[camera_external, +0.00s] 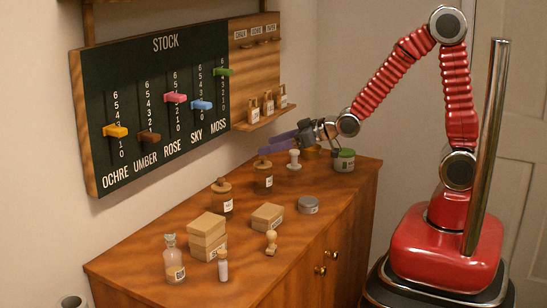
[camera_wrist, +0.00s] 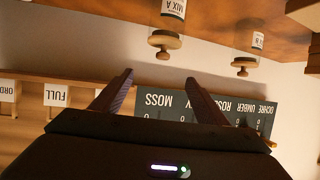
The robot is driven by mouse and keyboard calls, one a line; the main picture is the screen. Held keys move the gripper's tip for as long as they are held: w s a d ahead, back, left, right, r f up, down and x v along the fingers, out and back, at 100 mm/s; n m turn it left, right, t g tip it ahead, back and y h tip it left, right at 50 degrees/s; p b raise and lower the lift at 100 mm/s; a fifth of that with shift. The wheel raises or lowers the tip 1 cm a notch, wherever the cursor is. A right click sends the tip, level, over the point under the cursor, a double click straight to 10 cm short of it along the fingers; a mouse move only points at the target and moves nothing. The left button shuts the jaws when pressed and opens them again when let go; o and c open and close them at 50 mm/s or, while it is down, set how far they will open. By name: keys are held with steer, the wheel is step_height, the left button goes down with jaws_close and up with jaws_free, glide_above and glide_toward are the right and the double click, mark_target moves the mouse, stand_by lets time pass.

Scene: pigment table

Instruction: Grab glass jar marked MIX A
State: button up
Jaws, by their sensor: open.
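The glass jar marked MIX A (camera_wrist: 170,17) shows upside down at the top of the wrist view, with a round wooden stopper. My gripper (camera_wrist: 160,78) is open, its two dark fingers apart and empty, with the jar beyond the fingertips. In the external view my gripper (camera_external: 270,145) reaches left over the back of the cabinet top. A brown stoppered jar (camera_external: 263,182) stands just below its fingers. Its label is too small to read there, so I cannot confirm it is MIX A.
A second stoppered jar (camera_external: 222,205) stands further left. A white stamp-like piece (camera_external: 294,163) and a green-lidded jar (camera_external: 343,163) stand near my gripper. Wooden boxes (camera_external: 206,235) and a corked bottle (camera_external: 173,265) are in front. The STOCK board (camera_external: 150,100) hangs behind.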

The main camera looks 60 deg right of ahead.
mark_target(266, 170)
step_height(266, 170, down, 8)
steer(key=shift+r, duration=0.1)
steer(key=shift+w, duration=0.1)
steer(key=shift+x, duration=1.15)
steer(key=shift+w, duration=0.1)
steer(key=shift+x, duration=2.45)
steer(key=c, duration=1.3)
